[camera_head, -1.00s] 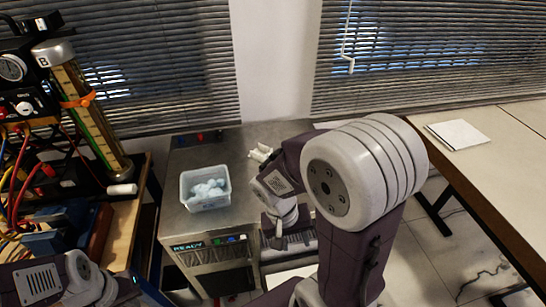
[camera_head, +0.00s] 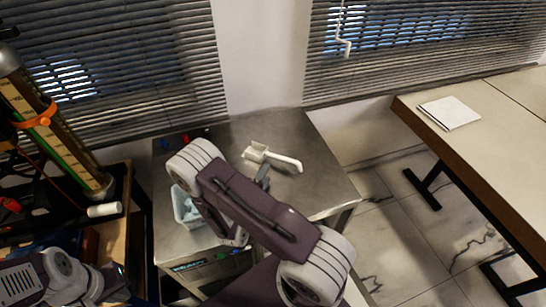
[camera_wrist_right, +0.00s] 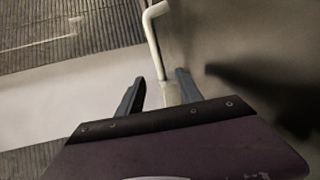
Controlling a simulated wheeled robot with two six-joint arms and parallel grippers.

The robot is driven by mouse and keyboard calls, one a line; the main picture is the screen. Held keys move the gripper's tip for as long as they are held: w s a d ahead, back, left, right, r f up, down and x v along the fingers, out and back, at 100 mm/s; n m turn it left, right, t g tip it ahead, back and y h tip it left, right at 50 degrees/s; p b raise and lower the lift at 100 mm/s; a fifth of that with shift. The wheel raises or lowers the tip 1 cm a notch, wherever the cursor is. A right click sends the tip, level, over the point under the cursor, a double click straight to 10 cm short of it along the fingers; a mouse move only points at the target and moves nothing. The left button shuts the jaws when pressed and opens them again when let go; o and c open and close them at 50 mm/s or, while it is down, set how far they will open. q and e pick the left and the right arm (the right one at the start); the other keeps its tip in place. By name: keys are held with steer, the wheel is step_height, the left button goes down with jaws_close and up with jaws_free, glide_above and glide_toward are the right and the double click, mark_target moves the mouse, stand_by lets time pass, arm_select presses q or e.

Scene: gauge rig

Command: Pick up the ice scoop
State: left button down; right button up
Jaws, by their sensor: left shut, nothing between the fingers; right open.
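The ice scoop (camera_head: 272,157) is white and lies on the steel worktop, its long handle reaching to the right. In the right wrist view the scoop (camera_wrist_right: 155,42) shows as a pale bent handle leading to a block near the fingers. My right gripper (camera_wrist_right: 160,88) is open, its two fingers spread with the scoop's block close to the right finger. I cannot tell whether they touch. In the head view my right arm covers most of that gripper, just in front of the scoop. My left gripper (camera_head: 121,272) is shut and empty at the lower left, away from the scoop.
A clear tub (camera_head: 183,207) of ice stands on the steel worktop (camera_head: 320,185), partly hidden by my right arm. A gauge rig with a tall tube (camera_head: 55,135) stands at left. A table with a paper pad (camera_head: 449,113) is at right. The worktop right of the scoop is clear.

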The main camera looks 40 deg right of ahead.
mark_target(275, 158)
steer(key=x, duration=0.4)
steer(key=shift+w+d, duration=0.1)
steer(key=shift+d, duration=0.2)
steer(key=shift+d+p, duration=0.2)
steer(key=shift+p, duration=0.15)
steer(key=p+x, duration=0.1)
steer(key=x, duration=0.3)
steer(key=shift+w+d, duration=0.1)
steer(key=shift+w, duration=0.05)
steer(key=shift+w+d+f, duration=0.15)
steer(key=shift+w+d, duration=0.05)
steer(key=shift+d, duration=0.15)
steer(key=shift+a, duration=0.15)
steer(key=c, duration=0.3)
jaws_close()
